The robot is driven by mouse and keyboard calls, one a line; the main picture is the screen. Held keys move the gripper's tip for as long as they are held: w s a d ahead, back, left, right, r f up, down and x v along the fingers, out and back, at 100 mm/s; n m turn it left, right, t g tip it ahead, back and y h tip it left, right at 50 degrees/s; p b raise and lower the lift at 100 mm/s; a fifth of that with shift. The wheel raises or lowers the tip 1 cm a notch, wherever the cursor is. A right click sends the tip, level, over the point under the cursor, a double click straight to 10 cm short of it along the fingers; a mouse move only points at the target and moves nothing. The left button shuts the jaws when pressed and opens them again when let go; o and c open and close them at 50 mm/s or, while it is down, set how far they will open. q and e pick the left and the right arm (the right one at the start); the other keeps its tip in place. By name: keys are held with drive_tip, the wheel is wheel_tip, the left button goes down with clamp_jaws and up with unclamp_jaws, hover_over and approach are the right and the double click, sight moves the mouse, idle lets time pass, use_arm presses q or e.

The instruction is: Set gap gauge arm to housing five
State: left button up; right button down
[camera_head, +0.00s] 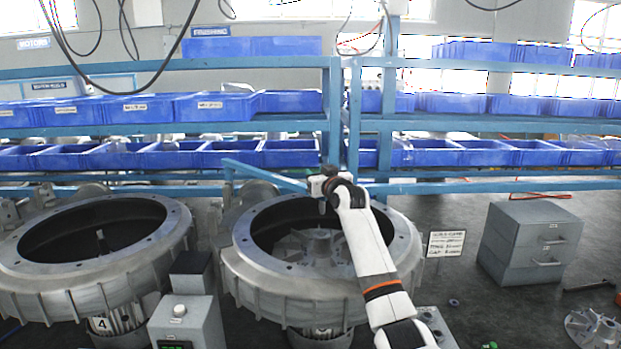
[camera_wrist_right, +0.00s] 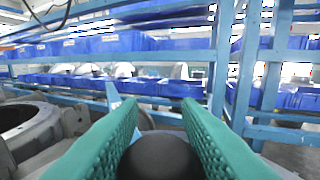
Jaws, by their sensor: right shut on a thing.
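A light blue bar, which looks like the gap gauge arm (camera_head: 265,176), slants from an upright behind the middle housing (camera_head: 285,278) to my right gripper (camera_head: 325,186). My right gripper is above the far rim of that housing. In the right wrist view, its green finger pads are on either side of a dark round knob (camera_wrist_right: 160,158), and the gripper is shut on it. The blue bar (camera_wrist_right: 114,98) shows just beyond the pads. The middle housing has a finned impeller (camera_head: 318,246) inside; its number is not readable. My left gripper is not in view.
A housing marked 4 (camera_head: 60,285) stands at left. A grey box (camera_head: 185,322) with a white knob is between the housings. A sign (camera_head: 446,244) and a grey drawer cabinet (camera_head: 525,243) are at right. Blue bin racks (camera_head: 345,140) run behind.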

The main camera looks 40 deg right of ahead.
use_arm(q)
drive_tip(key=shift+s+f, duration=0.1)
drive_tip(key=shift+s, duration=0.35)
use_arm(e)
drive_tip(key=shift+d+r, duration=0.2)
drive_tip(key=shift+r, duration=0.1)
drive_tip(key=c, duration=1.5)
unclamp_jaws()
drive_tip(key=o, duration=0.3)
drive_tip(key=shift+d, duration=0.15)
drive_tip(key=shift+o, duration=0.7)
drive_tip(key=shift+w+d+f, duration=0.35)
drive_tip(key=shift+w+f, duration=0.05)
drive_tip(key=shift+f, duration=0.1)
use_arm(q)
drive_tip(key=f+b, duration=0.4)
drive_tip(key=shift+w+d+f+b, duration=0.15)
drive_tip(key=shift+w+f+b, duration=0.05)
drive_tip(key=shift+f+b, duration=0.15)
use_arm(e)
drive_tip(key=v, duration=1.2)
drive_tip(key=shift+d, duration=0.15)
